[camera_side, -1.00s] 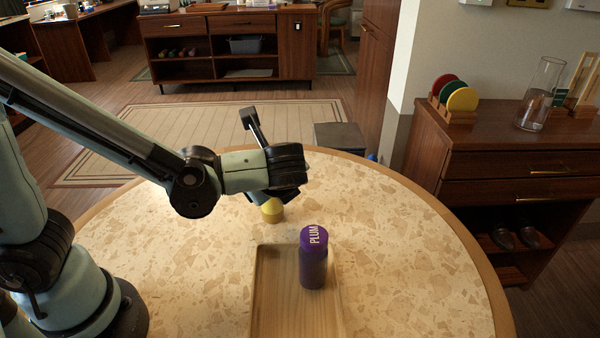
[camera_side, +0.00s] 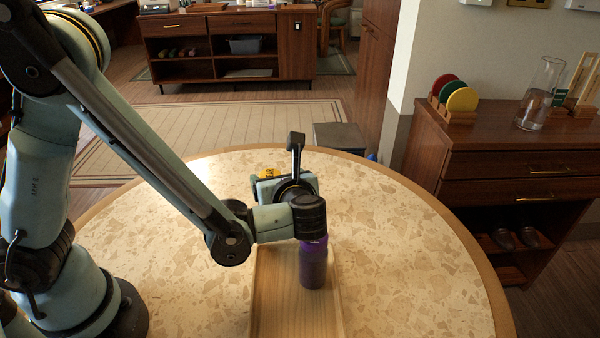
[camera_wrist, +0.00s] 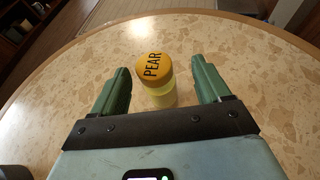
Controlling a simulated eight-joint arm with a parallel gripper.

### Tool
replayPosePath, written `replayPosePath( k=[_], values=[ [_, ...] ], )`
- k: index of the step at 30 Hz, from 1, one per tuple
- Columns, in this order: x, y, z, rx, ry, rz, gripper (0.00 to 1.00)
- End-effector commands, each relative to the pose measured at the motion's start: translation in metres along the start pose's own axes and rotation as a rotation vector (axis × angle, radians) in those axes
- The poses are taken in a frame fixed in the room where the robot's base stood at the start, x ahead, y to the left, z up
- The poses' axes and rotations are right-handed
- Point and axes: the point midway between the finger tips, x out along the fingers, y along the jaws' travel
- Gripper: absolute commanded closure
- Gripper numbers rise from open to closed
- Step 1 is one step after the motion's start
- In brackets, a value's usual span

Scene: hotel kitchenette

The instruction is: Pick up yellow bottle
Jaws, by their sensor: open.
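The yellow bottle (camera_wrist: 158,85) stands upright on the round table, its orange-yellow lid marked PEAR. In the wrist view it is between the two green fingers of my gripper (camera_wrist: 160,88), with a visible gap on each side. In the side view only its lid (camera_side: 270,172) shows behind my gripper (camera_side: 275,180), which hides the rest. My gripper is open, low over the table, and points away from the side camera.
A purple bottle (camera_side: 313,268) marked PLUM earlier stands on a wooden tray (camera_side: 275,310), with my wrist right at its top in the side view. The round speckled table (camera_side: 420,250) is otherwise clear. A cabinet (camera_side: 490,165) stands beyond its right edge.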

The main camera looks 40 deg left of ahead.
Motion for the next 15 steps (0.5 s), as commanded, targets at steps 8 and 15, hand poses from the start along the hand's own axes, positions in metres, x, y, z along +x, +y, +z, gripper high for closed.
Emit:
replayPosePath(
  k=[8, 15],
  values=[
    [0.034, 0.009, 0.000, -0.002, 0.000, 0.004, 0.24],
    [0.052, 0.008, 0.000, -0.001, 0.001, 0.001, 0.24]
  ],
)
